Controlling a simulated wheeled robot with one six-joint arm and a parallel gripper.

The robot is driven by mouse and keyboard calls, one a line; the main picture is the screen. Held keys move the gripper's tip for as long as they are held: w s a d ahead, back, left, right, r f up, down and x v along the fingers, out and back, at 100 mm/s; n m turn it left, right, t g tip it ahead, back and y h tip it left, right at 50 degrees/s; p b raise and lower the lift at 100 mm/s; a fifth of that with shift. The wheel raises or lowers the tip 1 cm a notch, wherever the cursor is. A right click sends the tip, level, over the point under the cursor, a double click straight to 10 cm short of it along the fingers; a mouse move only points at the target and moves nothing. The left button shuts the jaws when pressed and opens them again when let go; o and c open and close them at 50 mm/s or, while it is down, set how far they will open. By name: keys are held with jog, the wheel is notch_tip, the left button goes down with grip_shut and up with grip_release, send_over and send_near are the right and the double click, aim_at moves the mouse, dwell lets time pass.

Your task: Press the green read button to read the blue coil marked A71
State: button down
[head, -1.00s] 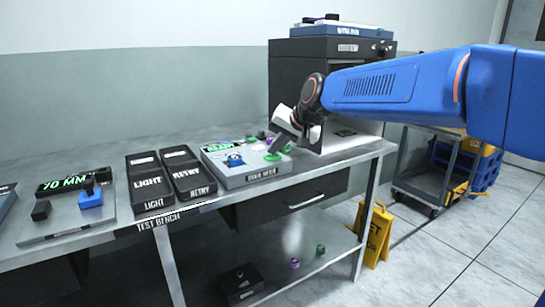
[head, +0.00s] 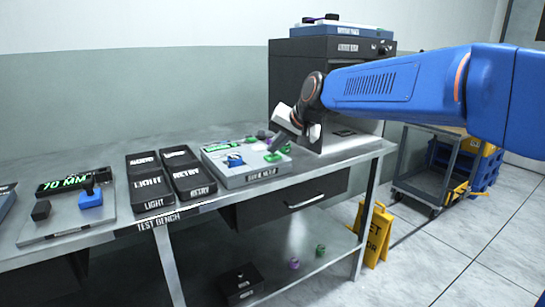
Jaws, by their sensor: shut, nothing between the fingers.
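The grey meter box (head: 247,177) sits on the test bench, with a lit green display on its top left. A small blue coil (head: 234,160) sits on the left of the box top; its marking is too small to read. Green buttons show on the right of the box top, a nearer one (head: 273,157) and another partly behind my gripper. My gripper (head: 272,148) is shut and empty, angled down, its tip just over or at the nearer green button; I cannot tell if it touches.
Two black trays (head: 152,182) marked LIGHT and RETRY stand left of the box. Further left is a gauge reading 70 MM (head: 74,182) with a blue piece (head: 90,198). A dark cabinet (head: 290,90) stands behind my gripper. A yellow floor sign (head: 378,236) stands beside the bench.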

aim_at(275, 157)
jog(key=shift+r, duration=0.5)
jog(key=shift+r, duration=2.55)
jog(key=s+d+f+h, duration=0.2)
jog(key=s+d+f, duration=0.3)
jog(key=s+d, duration=0.45)
jog(key=s+d+f+h, duration=0.1)
jog(key=s+d+f, duration=0.3)
jog(key=s+d, duration=0.5)
jog(key=s+d+f+g+h, duration=0.1)
jog(key=s+d+f, duration=0.5)
jog(key=s+f, duration=0.2)
jog(key=s+d+f+n+g+h, duration=0.1)
jog(key=s+d+f+h, duration=0.1)
jog(key=s+d+f, duration=0.5)
jog(key=s+f, duration=0.1)
jog(key=s, duration=0.4)
jog(key=shift+f, duration=0.15)
